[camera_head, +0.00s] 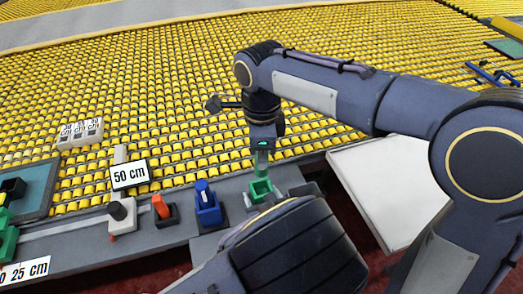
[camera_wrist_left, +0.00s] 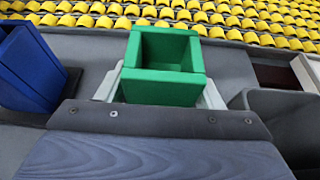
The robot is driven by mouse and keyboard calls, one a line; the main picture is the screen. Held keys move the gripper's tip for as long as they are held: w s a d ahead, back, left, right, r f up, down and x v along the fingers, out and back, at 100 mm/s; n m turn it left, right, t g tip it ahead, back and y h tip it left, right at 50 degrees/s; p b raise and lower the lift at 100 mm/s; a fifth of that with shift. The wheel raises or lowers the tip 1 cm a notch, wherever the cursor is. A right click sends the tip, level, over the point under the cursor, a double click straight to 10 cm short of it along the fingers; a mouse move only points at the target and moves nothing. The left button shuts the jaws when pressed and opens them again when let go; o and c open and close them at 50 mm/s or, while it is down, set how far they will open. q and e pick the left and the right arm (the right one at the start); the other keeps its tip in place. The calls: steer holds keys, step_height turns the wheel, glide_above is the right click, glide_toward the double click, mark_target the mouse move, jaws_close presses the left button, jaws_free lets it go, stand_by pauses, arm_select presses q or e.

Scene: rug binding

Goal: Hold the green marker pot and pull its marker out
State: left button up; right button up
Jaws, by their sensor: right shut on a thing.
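The green marker pot (camera_head: 261,191) stands on the grey rail; in the left wrist view the pot (camera_wrist_left: 165,88) is upright and its square opening is empty. My left gripper (camera_wrist_left: 163,92) has its light grey fingers on either side of the pot, close against its walls. In the head view my left arm hides these fingers. My right gripper (camera_head: 262,146) is above the pot, shut on the green marker (camera_head: 262,163), which points down. In the head view the marker's lower end lines up with the pot.
A blue pot with a marker (camera_head: 208,208) stands left of the green pot, then a dark pot with an orange marker (camera_head: 164,211). A dark grey block (camera_wrist_left: 285,115) is close on the right. A white panel (camera_head: 390,185) lies right; yellow matting (camera_head: 180,80) spreads behind.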

arm_select(q)
steer(key=shift+o, duration=1.2)
steer(key=v, duration=1.2)
steer(key=shift+r, duration=0.2)
